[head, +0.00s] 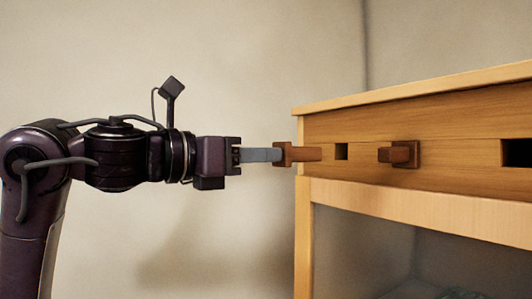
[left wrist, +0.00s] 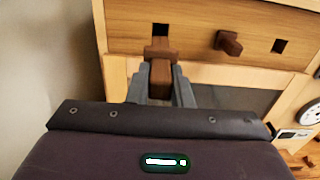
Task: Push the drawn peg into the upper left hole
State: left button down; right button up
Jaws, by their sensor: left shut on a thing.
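My left gripper (head: 270,155) is shut on a brown wooden peg (head: 306,153). The peg has a wide crosspiece near the fingers and lies level, its tip pointing right in the head view. The left square hole (head: 341,151) in the wooden front shows dark and empty, a little right of the tip. In the left wrist view the peg (left wrist: 160,72) stands between the fingers (left wrist: 162,78), its tip just below the dark hole (left wrist: 160,29) in the picture. The gap in depth is hard to judge. My right gripper is not in view.
A second brown peg (head: 402,153) sticks out of the front, right of the left hole; it also shows in the left wrist view (left wrist: 229,43). Another dark hole (head: 517,152) is farther right. The wooden top (head: 420,88) overhangs the front. Below is an open recess (head: 365,250).

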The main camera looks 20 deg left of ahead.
aim_at(288, 152)
pick_arm(q)
jog(key=shift+r, duration=0.15)
jog(key=shift+w+d, duration=0.15)
jog(key=shift+w, duration=0.1)
jog(key=shift+p+x, duration=0.35)
jog(key=shift+x, duration=1.2)
jog(key=shift+w+d, duration=0.1)
jog(key=shift+w+d+p, duration=0.2)
jog(key=shift+w+p, duration=0.1)
jog(key=shift+w+d, duration=0.3)
jog(key=p+x, duration=0.3)
jog(key=x, duration=0.4)
jog(key=shift+w+p, duration=0.15)
jog(key=shift+p, duration=0.15)
dwell(3.0)
jog(key=shift+d, duration=0.1)
